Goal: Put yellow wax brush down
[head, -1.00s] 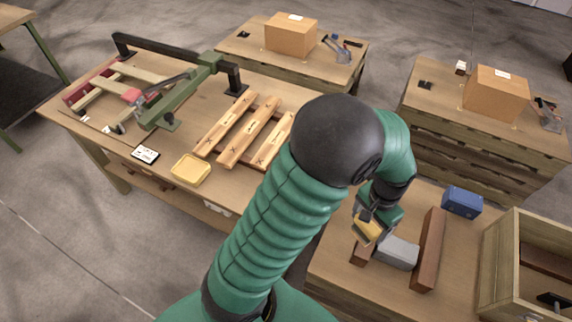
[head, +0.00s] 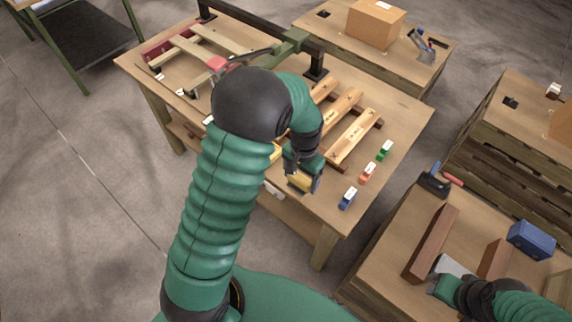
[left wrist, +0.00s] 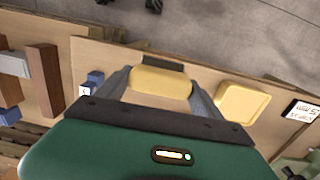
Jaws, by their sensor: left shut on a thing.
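The yellow wax brush (left wrist: 160,82) sits between the two fingers of my left gripper in the left wrist view. In the head view my left gripper (head: 302,181) is shut on this yellow brush (head: 300,183) near the front edge of the long workbench (head: 393,108). A shallow yellow dish (left wrist: 243,103) lies to the right of the brush in the left wrist view. My left arm mostly hides it in the head view. My right gripper (head: 446,285) is at the lower right beside a grey block (head: 452,265); its jaws are not clear.
Small blue (head: 347,198), orange (head: 367,173) and green (head: 385,150) items stand in a row right of the brush. Wooden boards (head: 352,138) lie behind. The right-hand table holds brown blocks (head: 431,242) and a blue box (head: 531,240).

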